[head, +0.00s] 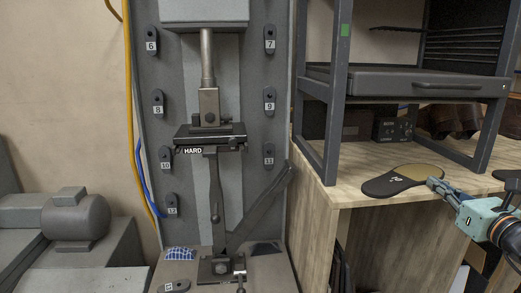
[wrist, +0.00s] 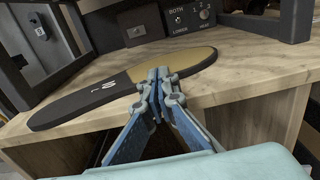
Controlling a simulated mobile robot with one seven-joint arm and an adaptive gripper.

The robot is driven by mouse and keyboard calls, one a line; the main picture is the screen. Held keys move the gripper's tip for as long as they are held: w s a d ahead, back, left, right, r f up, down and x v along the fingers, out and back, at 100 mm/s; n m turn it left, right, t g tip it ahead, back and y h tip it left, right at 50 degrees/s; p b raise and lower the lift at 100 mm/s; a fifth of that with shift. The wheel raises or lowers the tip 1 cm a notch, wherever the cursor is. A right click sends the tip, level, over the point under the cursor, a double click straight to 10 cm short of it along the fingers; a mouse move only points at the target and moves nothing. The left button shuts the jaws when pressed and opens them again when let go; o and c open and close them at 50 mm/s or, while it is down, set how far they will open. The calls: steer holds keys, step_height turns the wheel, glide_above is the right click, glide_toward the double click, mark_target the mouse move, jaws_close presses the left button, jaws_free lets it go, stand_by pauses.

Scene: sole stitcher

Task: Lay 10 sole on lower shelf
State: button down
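The sole marked 10 (head: 405,180), with a tan surface and a black end, is nearly flat over the wooden bench top under the rack. Its black end points left, close to the bench's front edge. It also shows in the wrist view (wrist: 150,75). My gripper (head: 433,184) is at the sole's near right edge. In the wrist view its blue fingers (wrist: 159,78) meet at the tips over that edge and look shut on it. The contact itself is partly hidden by the fingertips. I cannot tell whether the sole fully rests on the wood.
The bench (head: 330,190) carries a dark metal rack (head: 315,130) with a shelf (head: 400,82) above the sole. A control box (head: 392,129) stands behind. At left, a press panel has numbered hooks and a HARD platform (head: 210,137).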

mark_target(416, 172)
steer(key=shift+w+a+b, duration=0.2)
steer(key=shift+w, duration=1.85)
steer(key=shift+w+a+b, duration=0.15)
steer(key=shift+w+a, duration=0.05)
steer(key=shift+w, duration=1.85)
steer(key=s+d, duration=0.2)
steer(key=s, duration=2)
steer(key=shift+r, duration=0.2)
